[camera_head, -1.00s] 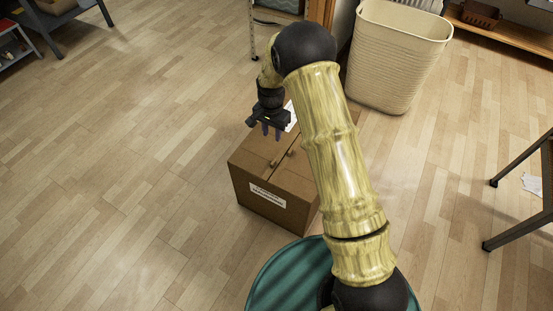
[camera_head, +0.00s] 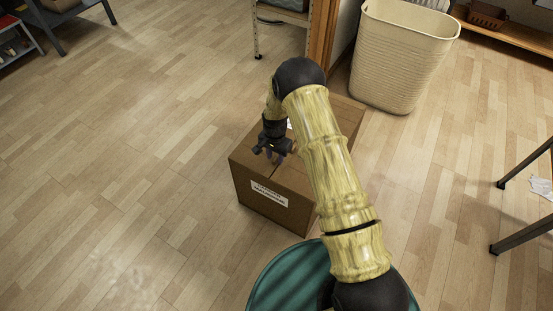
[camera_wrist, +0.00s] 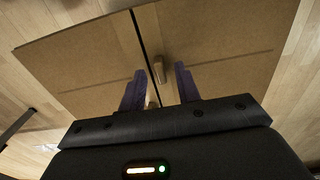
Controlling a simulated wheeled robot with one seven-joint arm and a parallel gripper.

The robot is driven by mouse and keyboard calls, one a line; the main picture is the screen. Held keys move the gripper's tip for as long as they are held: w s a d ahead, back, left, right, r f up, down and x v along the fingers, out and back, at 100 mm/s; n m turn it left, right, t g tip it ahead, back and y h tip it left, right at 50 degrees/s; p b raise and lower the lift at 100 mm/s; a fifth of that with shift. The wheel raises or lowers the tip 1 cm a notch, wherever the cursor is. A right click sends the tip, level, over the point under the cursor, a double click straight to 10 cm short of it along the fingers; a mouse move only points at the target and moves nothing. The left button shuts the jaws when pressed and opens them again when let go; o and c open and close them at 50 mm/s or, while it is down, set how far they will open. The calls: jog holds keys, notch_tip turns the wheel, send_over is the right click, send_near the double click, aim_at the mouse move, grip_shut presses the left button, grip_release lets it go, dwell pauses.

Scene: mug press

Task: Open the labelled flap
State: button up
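A closed brown cardboard box (camera_head: 255,187) stands on the floor, with a white printed label (camera_head: 269,194) on its front side. A small white patch (camera_head: 289,124) shows on its top, mostly hidden by my arm. In the wrist view two flaps meet at a dark seam, a left flap (camera_wrist: 80,60) and a right flap (camera_wrist: 225,50). A small wooden handle (camera_wrist: 158,70) sits on the right flap beside the seam; a second peg (camera_wrist: 152,101) is partly hidden by my gripper. My gripper (camera_head: 275,156) is open, low over the top, its fingers either side of the handle. Contact cannot be told.
A cream basket (camera_head: 402,55) stands behind the box to the right. A shelf unit (camera_head: 282,18) stands behind it. A teal round surface (camera_head: 283,275) lies in front, below my arm. Dark table legs (camera_head: 520,235) are at the right. Floor to the left is clear.

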jog(key=shift+f, duration=0.55)
jog(key=shift+c, duration=0.2)
